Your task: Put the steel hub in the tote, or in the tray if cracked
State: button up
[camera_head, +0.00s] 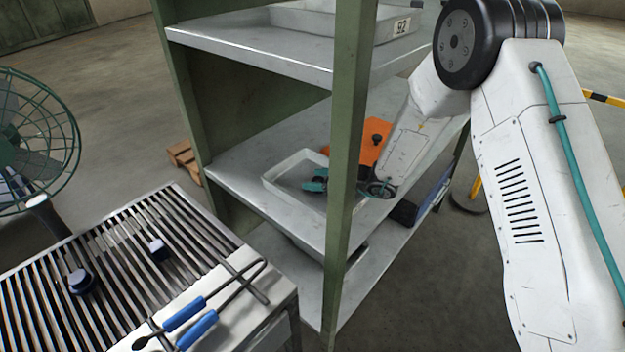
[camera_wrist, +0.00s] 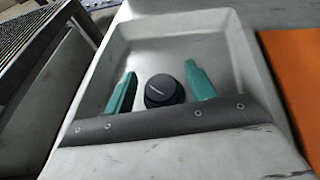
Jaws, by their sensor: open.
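A dark round stepped part, which looks like the steel hub (camera_wrist: 163,90), sits in the white tray (camera_wrist: 233,65) in the wrist view. A thin pale line shows on its top; I cannot tell whether it is a crack. My gripper (camera_wrist: 160,88) is open, with its teal fingers to either side of the hub and visible gaps. In the head view the tray (camera_head: 277,188) stands on the middle shelf, and my gripper (camera_head: 318,180) is at its right end. The hub is not distinguishable there. I cannot tell which container is the tote.
A green shelf post (camera_head: 346,150) stands in front of the tray.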

jog(key=v, duration=1)
jog(key=shift+s+d+r, duration=0.1)
jog(key=shift+d, duration=0.1)
